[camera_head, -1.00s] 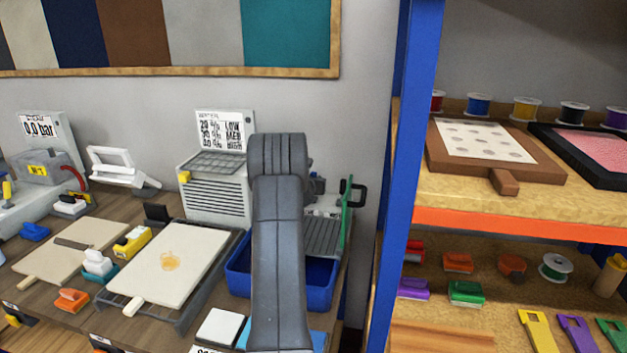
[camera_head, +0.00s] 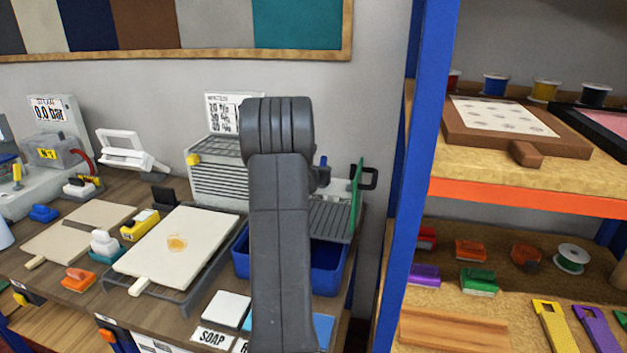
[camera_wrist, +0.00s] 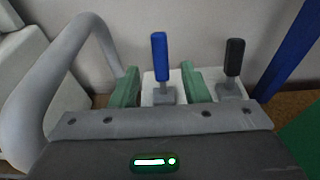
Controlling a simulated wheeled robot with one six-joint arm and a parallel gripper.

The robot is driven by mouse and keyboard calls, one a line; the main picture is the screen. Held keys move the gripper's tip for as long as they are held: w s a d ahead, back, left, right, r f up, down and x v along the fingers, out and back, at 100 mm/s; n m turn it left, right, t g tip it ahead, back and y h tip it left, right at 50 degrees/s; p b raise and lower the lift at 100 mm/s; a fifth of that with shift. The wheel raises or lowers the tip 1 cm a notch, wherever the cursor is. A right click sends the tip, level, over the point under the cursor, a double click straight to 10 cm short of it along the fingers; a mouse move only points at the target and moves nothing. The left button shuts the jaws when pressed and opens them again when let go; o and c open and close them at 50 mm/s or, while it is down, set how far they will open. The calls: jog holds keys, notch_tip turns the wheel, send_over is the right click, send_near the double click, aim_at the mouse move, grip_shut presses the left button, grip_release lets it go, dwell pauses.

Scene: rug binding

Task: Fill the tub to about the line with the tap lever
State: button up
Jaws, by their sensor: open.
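The blue tub (camera_head: 328,268) stands at the right end of the bench, partly hidden behind my arm; its line and any water inside cannot be made out. In the wrist view, a blue-handled lever (camera_wrist: 160,58) stands upright on a pale block, and a black-handled lever (camera_wrist: 234,58) stands to its right. My gripper (camera_wrist: 160,85) is open, with one green finger on each side of the blue lever; contact cannot be told. A grey curved spout (camera_wrist: 85,50) arches at the left. In the head view the gripper is hidden behind my arm.
A grey ribbed drainer (camera_head: 330,218) sits over the tub with a green board (camera_head: 355,200) at its right. A blue shelf post (camera_head: 420,150) rises to the right. A grey tray with a cream board (camera_head: 180,245) lies left of the tub.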

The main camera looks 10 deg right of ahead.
aim_at(323, 164)
jog(key=b+v, duration=0.1)
jog(key=v, duration=0.5)
dwell(0.3)
jog(key=p+x, duration=0.5)
jog(key=x, duration=0.7)
jog(key=shift+w, duration=0.1)
jog(key=shift+x, duration=0.8)
jog(key=b+v, duration=0.5)
jog(key=v, duration=0.8)
jog(key=p+x, duration=0.1)
jog(key=x, duration=0.3)
jog(key=p+x, duration=0.2)
jog(key=x, duration=0.2)
jog(key=p+x, duration=0.1)
jog(key=x, duration=0.4)
jog(key=shift+f, duration=0.35)
jog(key=t+b, duration=0.1)
jog(key=b, duration=0.2)
jog(key=shift+s+r, duration=0.1)
jog(key=shift+s, duration=0.15)
